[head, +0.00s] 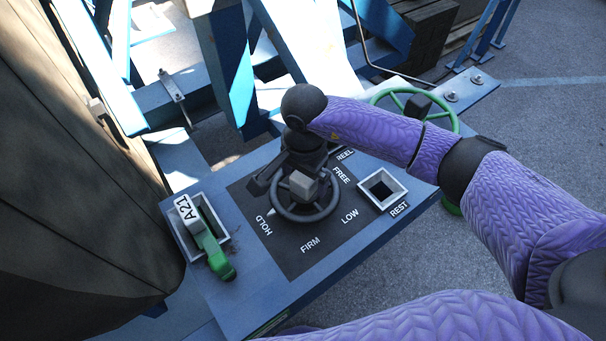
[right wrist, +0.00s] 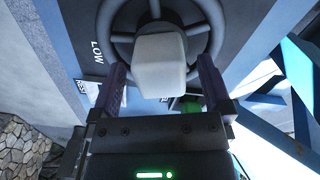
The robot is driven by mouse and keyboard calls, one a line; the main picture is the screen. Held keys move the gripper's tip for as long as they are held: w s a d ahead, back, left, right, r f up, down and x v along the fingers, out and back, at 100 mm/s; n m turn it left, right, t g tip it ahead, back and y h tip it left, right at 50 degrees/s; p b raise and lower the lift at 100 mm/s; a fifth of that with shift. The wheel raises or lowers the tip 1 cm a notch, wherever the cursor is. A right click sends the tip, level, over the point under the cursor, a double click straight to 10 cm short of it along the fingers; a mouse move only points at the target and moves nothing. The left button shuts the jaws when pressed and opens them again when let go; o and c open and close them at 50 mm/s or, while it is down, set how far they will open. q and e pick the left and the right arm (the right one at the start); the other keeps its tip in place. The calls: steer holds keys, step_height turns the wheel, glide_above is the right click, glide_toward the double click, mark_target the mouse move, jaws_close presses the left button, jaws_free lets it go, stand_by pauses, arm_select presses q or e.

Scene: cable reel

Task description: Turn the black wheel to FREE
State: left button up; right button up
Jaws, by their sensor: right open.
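The black wheel (head: 318,211) lies on a dark dial plate lettered HOLD, FIRM, LOW, FREE and REEL. A grey block (head: 303,185) stands at its hub. The black wheel (right wrist: 208,22) is behind the block, near the word LOW. My left gripper is not in view.
A green handle (head: 213,254) tagged A21 sits in a square socket on the blue panel's left. An empty square socket (head: 382,189) is beside REST. A green wheel (head: 449,119) stands behind my right forearm. A large dark reel (head: 70,170) fills the left.

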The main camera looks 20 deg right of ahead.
steer(key=shift+f, duration=0.5)
jaws_close()
